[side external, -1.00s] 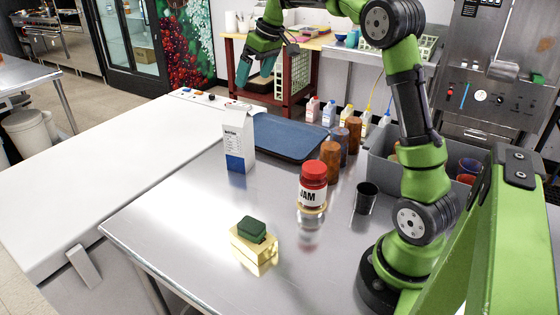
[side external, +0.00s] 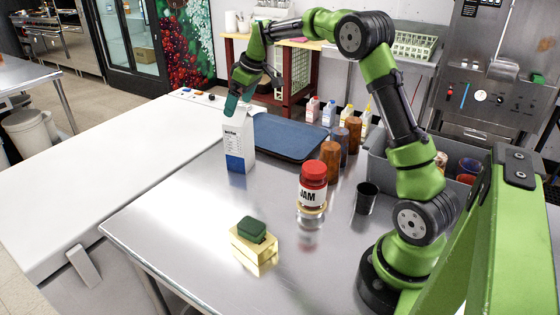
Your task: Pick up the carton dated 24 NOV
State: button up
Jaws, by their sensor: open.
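One carton (side external: 238,146) stands upright on the steel table, near its far left edge. It is white with a blue lower band and small dark print; I cannot read a date on it. My gripper (side external: 239,104) is open, with its teal fingers pointing down at the carton's top. The fingers overlap the carton's upper part in this view. I cannot tell whether they touch it or straddle it.
A blue tray (side external: 290,137) lies right behind the carton. A red-lidded jam jar (side external: 313,186), amber tumblers (side external: 330,160), a black cup (side external: 366,198) and a yellow block with a green top (side external: 254,244) stand to the right and front. A grey bin (side external: 378,172) is at right.

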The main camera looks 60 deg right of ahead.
aim_at(239, 138)
jog(key=x, duration=0.5)
jog(key=shift+s+a, duration=0.15)
jog(key=shift+a, duration=0.05)
grip_shut()
jog(key=shift+r, duration=0.15)
dwell(0.3)
